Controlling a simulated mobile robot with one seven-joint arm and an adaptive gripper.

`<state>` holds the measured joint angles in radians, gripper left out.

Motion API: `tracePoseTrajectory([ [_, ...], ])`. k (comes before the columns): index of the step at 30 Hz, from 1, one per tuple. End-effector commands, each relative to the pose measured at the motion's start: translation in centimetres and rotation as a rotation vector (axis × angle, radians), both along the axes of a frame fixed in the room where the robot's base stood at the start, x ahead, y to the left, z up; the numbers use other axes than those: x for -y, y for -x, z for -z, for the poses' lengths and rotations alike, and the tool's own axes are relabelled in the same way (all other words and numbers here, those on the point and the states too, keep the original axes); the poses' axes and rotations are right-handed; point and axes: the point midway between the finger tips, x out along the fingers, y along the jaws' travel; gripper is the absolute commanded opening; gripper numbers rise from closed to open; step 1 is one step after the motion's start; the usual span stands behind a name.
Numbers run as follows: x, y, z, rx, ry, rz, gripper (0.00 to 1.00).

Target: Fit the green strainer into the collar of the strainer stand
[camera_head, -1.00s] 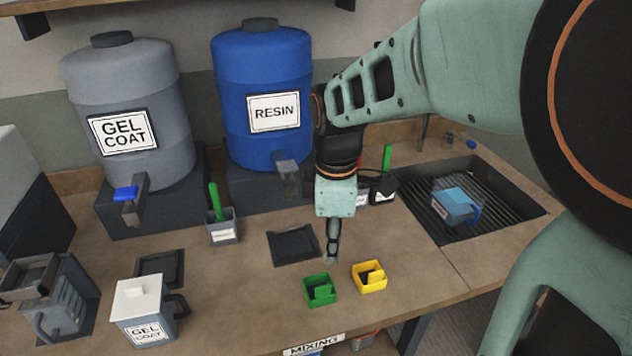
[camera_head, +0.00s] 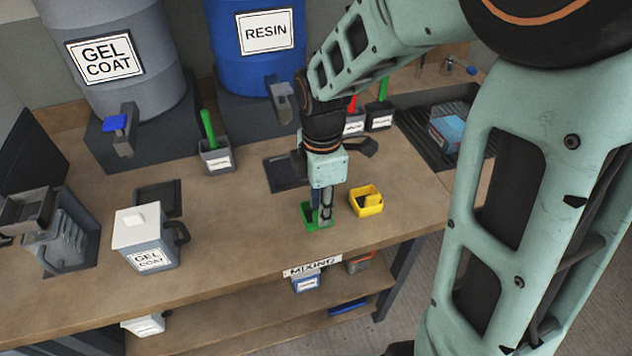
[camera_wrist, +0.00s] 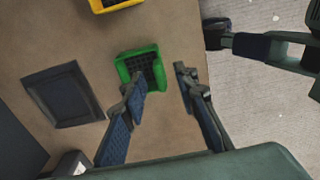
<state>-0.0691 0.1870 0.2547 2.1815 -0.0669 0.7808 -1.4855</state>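The green strainer (camera_head: 317,227) is a small square green cup with a dark inside, sitting on the bench near its front edge. It also shows in the wrist view (camera_wrist: 138,54). My gripper (camera_head: 323,205) points down right at the strainer, partly covering it in the head view. In the wrist view my gripper (camera_wrist: 160,80) has its fingers apart, with part of the strainer between them; I cannot tell whether they touch it. A grey frame (camera_head: 28,212) at the far left of the bench looks like the strainer stand; its collar is hard to make out.
A yellow strainer (camera_head: 366,202) stands close to the right of the green one. A lidded gel coat jug (camera_head: 147,238) stands between the grey frame and my gripper. Dark recessed pads (camera_head: 158,197) lie behind. Grey and blue drums (camera_head: 266,45) stand at the back.

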Motion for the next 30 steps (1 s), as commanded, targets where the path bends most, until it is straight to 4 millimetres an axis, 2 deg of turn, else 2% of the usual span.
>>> tracePoseTrajectory([
  [1, -0.02, 0.09, 0.80, -0.004, 0.000, 0.000, 0.28],
  [4, -0.03, 0.03, 1.56, -0.001, -0.001, 0.001, 0.28],
  [11, -0.01, -0.02, 1.72, 0.001, 0.000, 0.002, 0.28],
  [19, -0.01, -0.03, 1.69, 0.001, 0.000, 0.002, 0.00],
  [30, -0.01, -0.04, 1.61, 0.001, 0.000, 0.002, 0.00],
])
